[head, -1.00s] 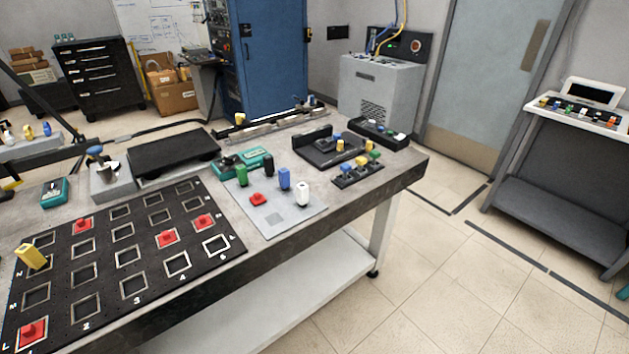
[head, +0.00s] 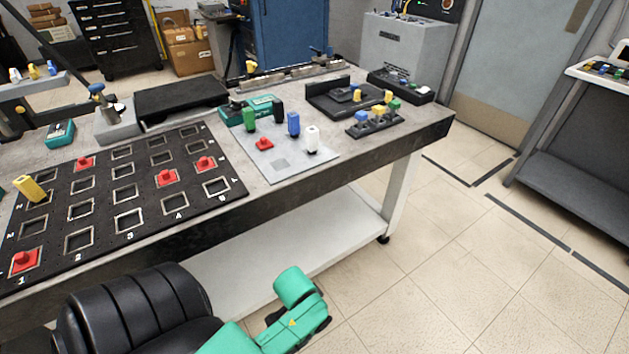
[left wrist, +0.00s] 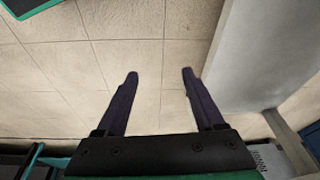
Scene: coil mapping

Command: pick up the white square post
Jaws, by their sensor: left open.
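The white square post (head: 312,139) stands upright on the pale grey mat (head: 294,165), near its right side, in the head view. A blue post (head: 293,123) stands just behind it to the left. My left gripper (left wrist: 159,75) is open and empty in the left wrist view, with two dark fingers spread over bare tiled floor. The post does not show in that view. In the head view a green and black arm of mine is low in front of the table; its fingers are not visible. My right gripper is not in view.
A black board (head: 101,224) with square frames, several red pieces and a tilted yellow post (head: 29,188) lies left of the mat. Black (head: 278,112) and green (head: 250,120) posts stand at the mat's back. A small rack (head: 373,125) stands to its right. The floor in front is clear.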

